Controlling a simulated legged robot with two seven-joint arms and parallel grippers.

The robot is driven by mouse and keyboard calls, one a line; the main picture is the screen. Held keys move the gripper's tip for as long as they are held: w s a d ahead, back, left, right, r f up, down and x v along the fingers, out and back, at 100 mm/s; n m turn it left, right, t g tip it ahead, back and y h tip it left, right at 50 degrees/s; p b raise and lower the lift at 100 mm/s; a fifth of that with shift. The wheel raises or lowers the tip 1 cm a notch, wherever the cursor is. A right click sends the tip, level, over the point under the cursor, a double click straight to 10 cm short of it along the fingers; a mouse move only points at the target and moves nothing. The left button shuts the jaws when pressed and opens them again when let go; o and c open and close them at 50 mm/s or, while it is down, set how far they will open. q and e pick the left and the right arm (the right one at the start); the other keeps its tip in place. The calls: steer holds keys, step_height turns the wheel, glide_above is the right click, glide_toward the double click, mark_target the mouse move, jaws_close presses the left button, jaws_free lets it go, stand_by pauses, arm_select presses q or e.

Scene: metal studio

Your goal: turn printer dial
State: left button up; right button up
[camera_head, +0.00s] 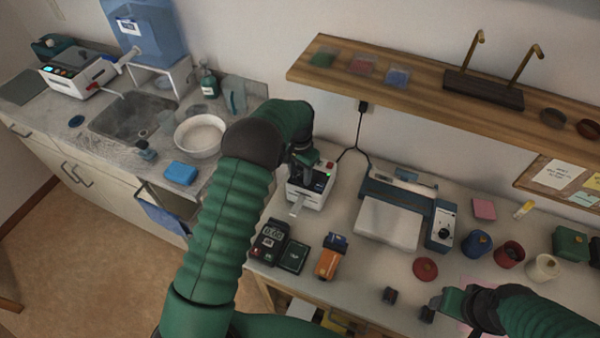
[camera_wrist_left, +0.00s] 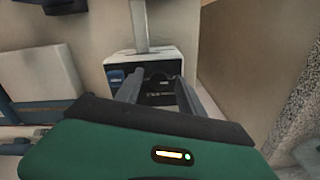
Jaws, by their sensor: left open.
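A small white printer (camera_head: 308,191) with a dark top, a green light and a pale strip at its front stands at the left end of the right-hand table. In the left wrist view the white box (camera_wrist_left: 118,62) has a dark front panel with a dark round dial-like part (camera_wrist_left: 158,79). My left gripper (camera_head: 302,158) is over the printer's back in the head view, its fingertips hard to see. In the left wrist view my left gripper (camera_wrist_left: 158,88) is open, its fingers either side of the dark round part; contact cannot be told. My right gripper (camera_head: 442,302) is low at the right; its jaws are unclear.
A larger white and blue machine (camera_head: 390,220) stands right of the printer. A black meter (camera_head: 269,243) and an orange device (camera_head: 330,258) lie in front. A wooden shelf (camera_head: 420,88) hangs above. The sink counter (camera_head: 85,125) is at the left.

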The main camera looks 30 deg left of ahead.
mark_target(300, 175)
arm_select(q)
step_height(300, 175, up, 17)
steer(key=b, duration=0.1)
steer(key=shift+f, duration=0.15)
stand_by(0.4)
steer(key=s+d+f+n+t, duration=0.1)
steer(key=s+d+f, duration=0.1)
steer(key=s, duration=0.6)
steer(key=s+d+f+n, duration=0.1)
steer(key=s+d+f, duration=0.2)
steer(key=s, duration=0.5)
steer(key=s+d+f+t, duration=0.1)
steer(key=s+d+f, duration=0.2)
steer(key=s, duration=0.5)
steer(key=shift+s+d+n+t, duration=0.3)
steer(key=shift+d+n, duration=0.1)
steer(key=shift+w+f, duration=0.1)
